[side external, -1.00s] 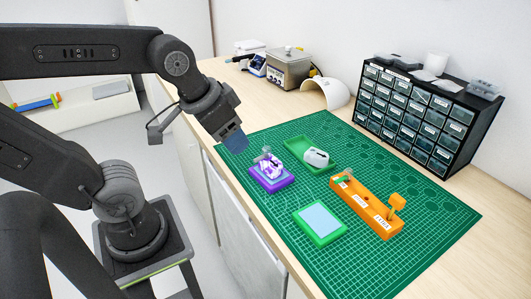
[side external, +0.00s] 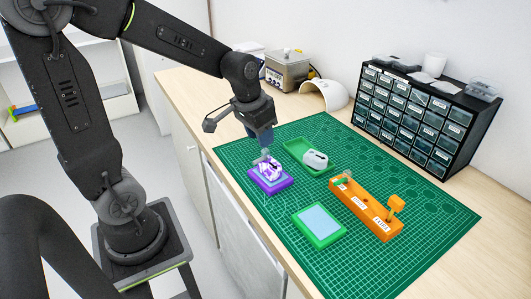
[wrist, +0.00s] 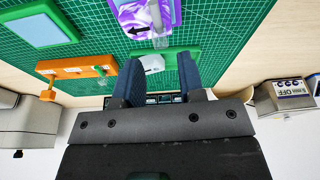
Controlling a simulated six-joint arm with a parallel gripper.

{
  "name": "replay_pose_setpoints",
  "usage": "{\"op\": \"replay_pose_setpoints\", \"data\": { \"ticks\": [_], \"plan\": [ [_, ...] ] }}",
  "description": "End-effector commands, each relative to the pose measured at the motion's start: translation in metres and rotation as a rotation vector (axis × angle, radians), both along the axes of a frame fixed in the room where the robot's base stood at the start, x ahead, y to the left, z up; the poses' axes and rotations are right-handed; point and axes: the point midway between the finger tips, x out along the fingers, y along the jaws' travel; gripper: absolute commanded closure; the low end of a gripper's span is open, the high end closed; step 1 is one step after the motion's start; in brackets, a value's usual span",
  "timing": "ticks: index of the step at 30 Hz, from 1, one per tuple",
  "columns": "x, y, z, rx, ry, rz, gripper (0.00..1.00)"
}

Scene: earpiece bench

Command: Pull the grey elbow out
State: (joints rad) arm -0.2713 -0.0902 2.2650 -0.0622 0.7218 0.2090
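A purple block (side external: 270,181) on the green mat carries a purple-and-white marbled earpiece (side external: 270,170). A small grey, partly clear elbow (side external: 262,157) stands at the earpiece's back left; it also shows in the wrist view (wrist: 158,20) at the top edge. My gripper (side external: 263,146) points down just above the elbow, and its dark blue fingertips hide part of that area. In the wrist view my gripper (wrist: 158,62) has its two fingers spread with a gap between them. The elbow appears beyond the fingertips, not between them.
A green tray (side external: 297,146) holding a white hearing aid (side external: 315,159) lies close by on the right. An orange rack (side external: 365,211) and a green-framed pad (side external: 319,225) are nearer the front. A drawer cabinet (side external: 425,118) stands at the back right.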

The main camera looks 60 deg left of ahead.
Motion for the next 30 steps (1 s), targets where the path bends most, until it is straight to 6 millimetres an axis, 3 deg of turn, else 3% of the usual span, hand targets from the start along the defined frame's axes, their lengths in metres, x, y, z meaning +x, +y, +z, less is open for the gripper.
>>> {"op": "replay_pose_setpoints", "data": {
  "ticks": [6, 12, 24, 30],
  "plan": [
    [0.007, 0.001, -0.029, -0.001, 0.003, -0.001, 0.64],
    [0.011, 0.001, -0.044, 0.0, 0.001, -0.001, 0.64],
    [0.012, 0.001, -0.049, 0.0, -0.001, -0.001, 0.64],
    [0.012, 0.001, -0.048, 0.0, -0.001, -0.001, 0.73]
  ]
}}
